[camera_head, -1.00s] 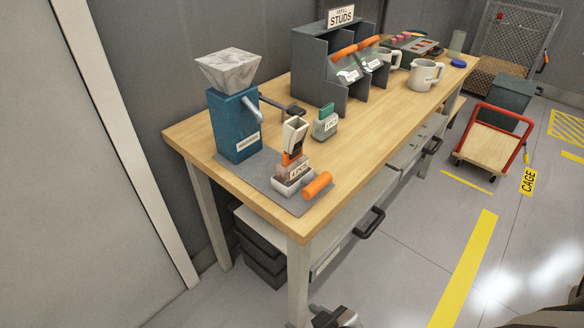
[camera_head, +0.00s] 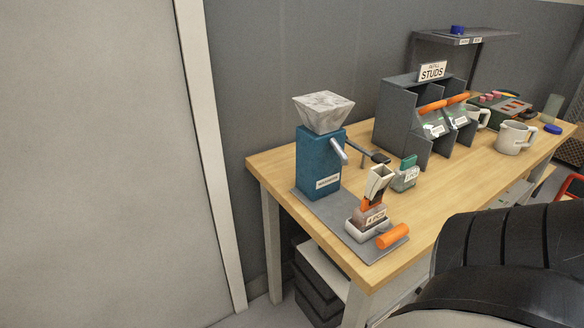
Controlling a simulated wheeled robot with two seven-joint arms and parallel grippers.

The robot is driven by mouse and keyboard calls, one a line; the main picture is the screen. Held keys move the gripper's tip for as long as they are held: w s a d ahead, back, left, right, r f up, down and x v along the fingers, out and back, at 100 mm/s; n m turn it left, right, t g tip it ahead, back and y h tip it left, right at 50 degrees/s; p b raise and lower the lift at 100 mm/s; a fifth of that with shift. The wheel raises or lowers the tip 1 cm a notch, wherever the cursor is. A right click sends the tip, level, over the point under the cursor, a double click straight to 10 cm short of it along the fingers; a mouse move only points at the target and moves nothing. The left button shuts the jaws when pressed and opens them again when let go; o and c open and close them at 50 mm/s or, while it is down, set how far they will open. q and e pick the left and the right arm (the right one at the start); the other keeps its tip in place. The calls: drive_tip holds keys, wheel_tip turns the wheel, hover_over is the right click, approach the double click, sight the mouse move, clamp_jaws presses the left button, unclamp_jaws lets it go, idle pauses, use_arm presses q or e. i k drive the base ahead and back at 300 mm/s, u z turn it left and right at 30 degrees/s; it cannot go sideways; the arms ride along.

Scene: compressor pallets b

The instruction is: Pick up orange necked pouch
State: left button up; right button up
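The orange-necked pouch (camera_head: 374,217) stands on the grey mat at the near left end of the wooden table. It has a brownish body with a white label, an orange neck and a pale, wide open-looking top. Its lower end sits in a whitish base or tray (camera_head: 358,230). An orange cylinder (camera_head: 393,236) lies right beside it on the mat's edge. Neither of my grippers is in view. A large black ribbed part, likely of my own arm, covers the lower right and hides some of the table's front.
A blue machine (camera_head: 319,165) with a marbled hopper and side handle stands behind the pouch on the grey mat (camera_head: 345,243). A green-necked pouch (camera_head: 405,175) stands behind right. Farther back are a grey stud bin rack (camera_head: 396,125) and a white mug (camera_head: 514,138).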

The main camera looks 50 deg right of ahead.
sight(365, 217)
drive_tip(key=u, duration=0.2)
drive_tip(key=i, duration=0.9)
drive_tip(key=z, duration=2.5)
